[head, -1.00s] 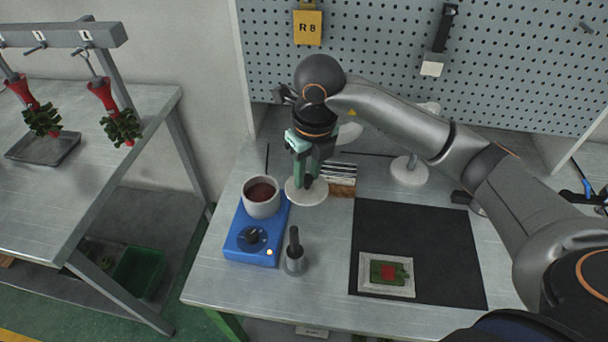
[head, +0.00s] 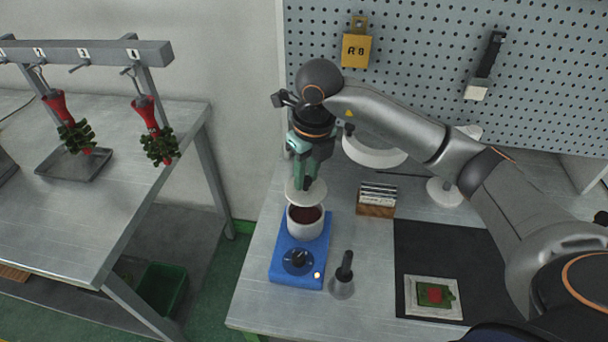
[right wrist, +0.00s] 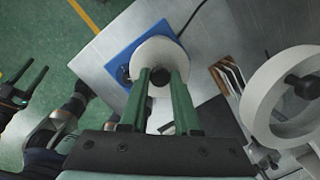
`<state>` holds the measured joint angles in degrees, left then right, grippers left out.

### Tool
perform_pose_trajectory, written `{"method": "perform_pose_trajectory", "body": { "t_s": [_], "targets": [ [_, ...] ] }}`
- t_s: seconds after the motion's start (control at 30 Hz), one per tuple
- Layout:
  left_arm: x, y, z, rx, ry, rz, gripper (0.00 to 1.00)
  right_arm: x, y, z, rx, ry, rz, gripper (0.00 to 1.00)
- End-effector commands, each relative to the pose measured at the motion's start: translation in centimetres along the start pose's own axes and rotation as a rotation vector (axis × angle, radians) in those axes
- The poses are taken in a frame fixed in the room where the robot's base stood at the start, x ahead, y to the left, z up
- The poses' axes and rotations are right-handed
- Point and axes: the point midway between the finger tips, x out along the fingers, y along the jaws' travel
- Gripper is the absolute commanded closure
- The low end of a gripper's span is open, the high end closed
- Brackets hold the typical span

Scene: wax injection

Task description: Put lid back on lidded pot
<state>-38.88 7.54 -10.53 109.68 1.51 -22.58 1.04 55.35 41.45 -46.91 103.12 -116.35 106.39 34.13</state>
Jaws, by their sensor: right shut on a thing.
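The pot (head: 304,230) is a light round cup holding dark red wax, standing open on a blue heater (head: 283,272). My right gripper (head: 309,184) is shut on the lid (head: 296,196), a pale disc gripped by its dark knob. The lid is held above the pot's far side, apart from it in the head view, and most of the wax still shows. In the right wrist view the lid (right wrist: 152,52) hides the pot over the blue heater.
A dark-handled tool (head: 344,280) stands right of the heater. A wooden block with cards (head: 376,208) and a round white ring (head: 372,155) are behind it. A black mat (head: 490,262) carries a framed piece (head: 433,297). The pegboard (head: 420,75) bounds the back.

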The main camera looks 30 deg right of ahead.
Motion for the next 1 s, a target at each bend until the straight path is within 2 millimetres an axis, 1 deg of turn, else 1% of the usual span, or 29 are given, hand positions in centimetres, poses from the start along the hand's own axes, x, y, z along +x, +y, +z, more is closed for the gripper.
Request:
{"method": "perform_pose_trajectory", "body": {
  "t_s": [0.27, 0.47, 0.73, 0.87, 1.0],
  "targets": [
    [0.5, 0.0, 0.5, 0.000, 0.000, 0.000, 0.39, 0.9, -0.1, -0.1, 0.000, 0.000, 0.000, 1.00],
    [1.2, -0.1, 1.4, 0.000, 0.000, 0.000, 0.39, 2.6, 0.0, -0.3, -0.001, 0.000, 0.000, 1.00],
    [2.6, -0.2, 2.8, 0.000, 0.000, 0.001, 0.39, 5.3, -0.1, -0.7, 0.000, 0.000, -0.001, 1.00],
    [3.0, -0.2, 3.3, 0.000, 0.000, 0.001, 0.39, 6.1, -0.1, -0.7, 0.000, -0.001, 0.000, 1.00],
    [3.2, -0.2, 3.5, 0.000, 0.000, 0.001, 0.39, 6.4, -0.1, -0.7, 0.000, -0.001, 0.000, 1.00]
  ]
}}
